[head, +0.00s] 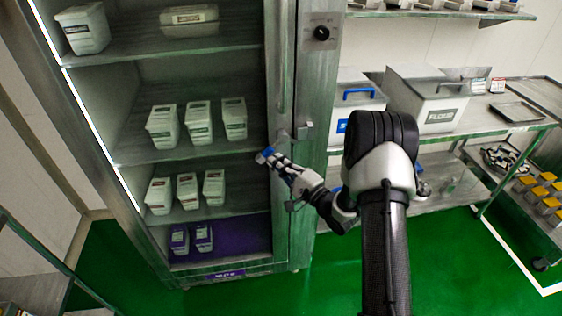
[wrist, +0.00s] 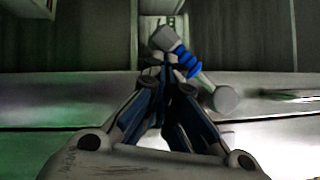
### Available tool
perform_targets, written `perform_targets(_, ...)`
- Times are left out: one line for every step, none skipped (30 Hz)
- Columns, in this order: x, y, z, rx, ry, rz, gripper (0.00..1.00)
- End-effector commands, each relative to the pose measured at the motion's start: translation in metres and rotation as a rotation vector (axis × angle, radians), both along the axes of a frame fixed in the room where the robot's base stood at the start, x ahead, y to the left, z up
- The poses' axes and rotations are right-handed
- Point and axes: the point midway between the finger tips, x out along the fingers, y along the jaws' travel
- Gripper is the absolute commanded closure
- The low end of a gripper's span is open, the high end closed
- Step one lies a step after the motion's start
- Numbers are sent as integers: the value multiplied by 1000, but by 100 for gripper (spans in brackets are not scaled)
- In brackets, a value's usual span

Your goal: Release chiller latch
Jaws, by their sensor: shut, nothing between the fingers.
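The chiller (head: 306,100) is the tall metal cabinet on the left in the head view, with lit shelves showing. A grey fitting (head: 303,131) sits on its right front post. A small pale lever with blue bands, which looks like the latch (wrist: 186,62), shows in the wrist view just beyond and right of my fingertips. My gripper (wrist: 165,70) has its fingers together and empty, close to that lever; touching or apart I cannot tell. In the head view my gripper (head: 276,160) is at the cabinet's right front, beside a blue patch.
White tubs (head: 198,121) stand on the chiller shelves, with a purple bottom bay (head: 243,235). A dark knob (head: 321,33) sits high on the cabinet's right panel. To the right, a metal table (head: 485,128) bears large white bins (head: 428,98). Green floor (head: 420,255) is clear in front.

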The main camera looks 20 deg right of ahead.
Motion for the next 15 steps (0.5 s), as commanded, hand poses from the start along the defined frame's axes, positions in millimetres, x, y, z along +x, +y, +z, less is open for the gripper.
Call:
perform_targets(0, 5, -1, 46, -2, 4, 100)
perform_targets(0, 7, 0, 69, -5, 4, 100)
perform_targets(1, 9, 3, 62, -7, 4, 100)
perform_targets(1, 11, 4, 60, -6, 4, 100)
perform_targets(1, 12, 5, 59, -6, 3, 100)
perform_targets(1, 15, 6, 59, -6, 3, 100)
perform_targets(2, 17, 7, 59, -5, 2, 100)
perform_targets(2, 19, 8, 60, -5, 2, 100)
perform_targets(2, 21, 10, 60, -5, 3, 100)
perform_targets(2, 23, 11, 59, -6, 3, 100)
perform_targets(2, 25, 12, 59, -6, 3, 100)
perform_targets(3, 27, 14, 60, -7, 3, 100)
perform_targets(3, 28, 15, 59, -7, 2, 100)
perform_targets(3, 30, 16, 59, -7, 2, 100)
perform_targets(3, 32, 18, 59, -7, 2, 100)
